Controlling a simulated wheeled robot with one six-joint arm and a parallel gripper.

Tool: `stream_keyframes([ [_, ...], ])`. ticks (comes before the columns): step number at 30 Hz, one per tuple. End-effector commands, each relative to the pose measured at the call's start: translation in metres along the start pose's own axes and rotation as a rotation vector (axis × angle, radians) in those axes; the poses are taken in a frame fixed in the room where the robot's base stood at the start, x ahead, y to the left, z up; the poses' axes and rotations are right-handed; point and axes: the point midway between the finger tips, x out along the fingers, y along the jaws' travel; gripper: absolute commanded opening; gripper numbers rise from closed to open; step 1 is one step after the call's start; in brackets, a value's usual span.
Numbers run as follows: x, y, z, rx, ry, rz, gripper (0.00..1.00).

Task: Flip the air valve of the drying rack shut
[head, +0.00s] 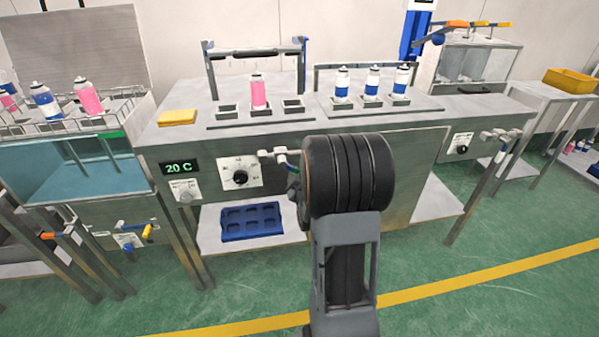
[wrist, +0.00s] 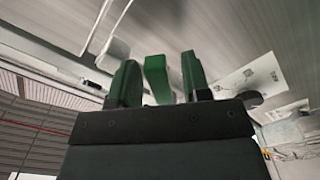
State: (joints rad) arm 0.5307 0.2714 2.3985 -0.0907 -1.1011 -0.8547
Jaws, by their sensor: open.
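My gripper (wrist: 159,66) is open in the wrist view, with one dark finger at each side. A brighter green, lever-like piece (wrist: 157,88) stands between the fingers, with gaps on both sides; whether either finger touches it I cannot tell. It may be a valve handle. In the head view my arm hides the gripper. A small valve with pale fittings (head: 273,153) on the bench front is just left of my arm, partly covered. Another valve (head: 497,134) is at the bench's right end. No label tells which one belongs to the drying rack.
The steel bench (head: 420,120) carries one pink can (head: 258,92) and three blue-and-white cans in holders. A dial panel (head: 240,175) is on its front. A blue tray (head: 250,222) lies on the lower shelf. A water bath (head: 65,170) stands left. The green floor in front is clear.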

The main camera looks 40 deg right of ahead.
Motion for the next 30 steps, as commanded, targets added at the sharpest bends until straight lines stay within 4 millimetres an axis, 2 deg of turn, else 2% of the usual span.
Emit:
stream_keyframes([
  [2, -0.0001, 0.0, 0.0, 0.0, 0.0, 0.0, 0.43],
  [15, -0.0002, -0.0001, -0.0001, 0.0, 0.0, 0.0, 0.01],
  [25, 0.0, -0.0004, -0.0002, 0.001, 0.0, 0.0, 0.0],
  [30, 0.006, -0.0075, -0.0036, 0.026, 0.005, -0.004, 0.0],
])
